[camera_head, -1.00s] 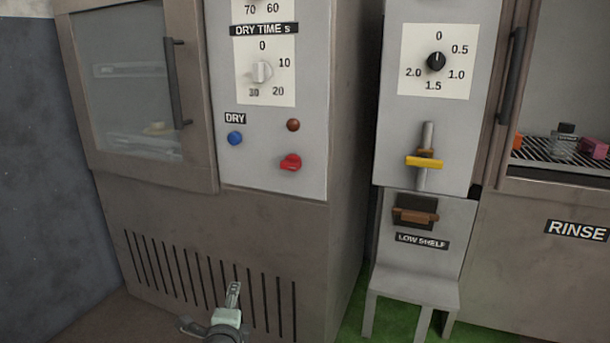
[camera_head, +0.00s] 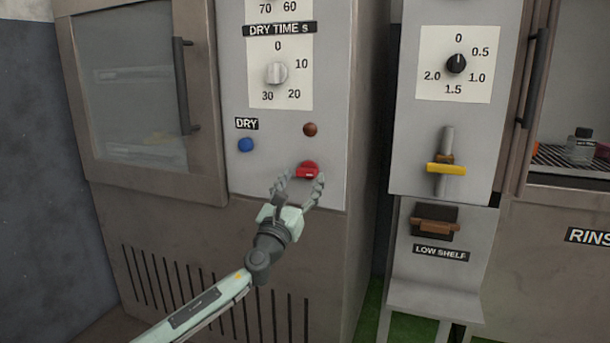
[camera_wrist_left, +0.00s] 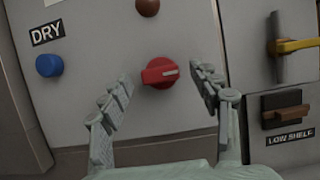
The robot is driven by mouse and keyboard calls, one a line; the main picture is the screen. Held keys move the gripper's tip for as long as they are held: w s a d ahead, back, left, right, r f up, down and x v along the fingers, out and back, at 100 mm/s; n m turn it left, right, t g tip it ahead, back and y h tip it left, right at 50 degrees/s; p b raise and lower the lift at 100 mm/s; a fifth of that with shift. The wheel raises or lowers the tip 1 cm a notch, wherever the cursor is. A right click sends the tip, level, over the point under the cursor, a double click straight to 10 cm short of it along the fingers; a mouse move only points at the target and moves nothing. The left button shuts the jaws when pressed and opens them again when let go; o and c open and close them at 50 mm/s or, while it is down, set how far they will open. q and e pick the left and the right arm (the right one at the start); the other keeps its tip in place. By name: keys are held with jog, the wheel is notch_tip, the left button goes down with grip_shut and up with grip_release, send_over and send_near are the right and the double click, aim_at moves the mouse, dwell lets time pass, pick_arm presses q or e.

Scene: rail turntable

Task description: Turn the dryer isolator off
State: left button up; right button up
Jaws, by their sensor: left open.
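The red isolator knob (camera_head: 308,170) sits on the dryer's light grey panel (camera_head: 325,100), below a dark red-brown lamp (camera_head: 310,130). In the left wrist view the red knob (camera_wrist_left: 160,72) shows a pale mark on its handle, which points to the right, nearly level. My left gripper (camera_head: 300,182) is open, just in front of and below the knob. In the left wrist view its fingers stand on either side of the knob, with gaps on both sides. I cannot tell how much depth is left between fingertips and panel. My right gripper is not in view.
A blue button (camera_head: 246,145) under the DRY label is left of the knob. The dry-time dial (camera_head: 277,73) is above. To the right, a separate panel carries a yellow-handled lever (camera_head: 446,169) and a low shelf (camera_head: 432,290). The dryer door (camera_head: 130,90) is closed.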

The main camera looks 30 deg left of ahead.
pick_arm(q)
jog(key=shift+x, duration=1.15)
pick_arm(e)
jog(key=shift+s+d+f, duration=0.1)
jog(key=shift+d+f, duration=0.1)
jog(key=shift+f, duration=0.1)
pick_arm(q)
jog(key=c, duration=1.2)
jog(key=shift+o, duration=0.2)
